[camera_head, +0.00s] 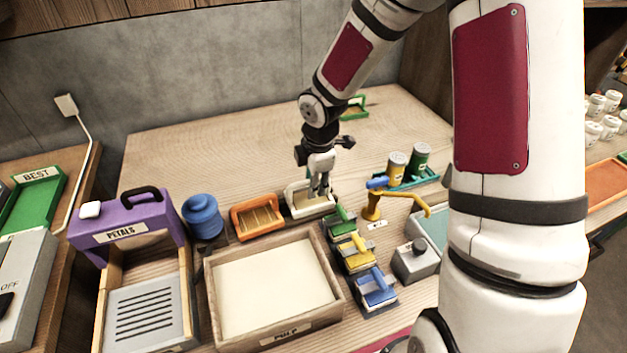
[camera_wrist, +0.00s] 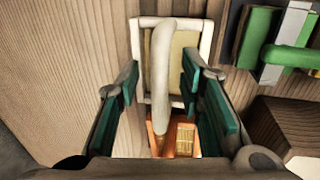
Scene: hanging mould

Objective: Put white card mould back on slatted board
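The white card mould (camera_head: 302,211) is a white frame with a tan panel, on the table beyond the pulp tray. In the wrist view, its white frame (camera_wrist: 205,50) has a curved pale handle (camera_wrist: 162,70) rising towards the camera. My gripper (camera_head: 318,188) is directly over the mould. In the wrist view, my gripper (camera_wrist: 161,85) is open, one finger each side of the handle, with gaps showing. A grey board with dark slots (camera_head: 180,300) lies in the wooden tray at front left. An orange slatted frame (camera_head: 238,222) stands left of the mould; I cannot tell which is the slatted board.
A wooden pulp tray (camera_head: 337,298) stands in front. Green (camera_head: 341,222), yellow (camera_head: 356,254) and blue (camera_head: 376,289) handled blocks, a yellow tap (camera_head: 372,207) and jars (camera_head: 396,165) crowd the right. A blue pot (camera_head: 203,216) stands left. The table behind is mostly clear.

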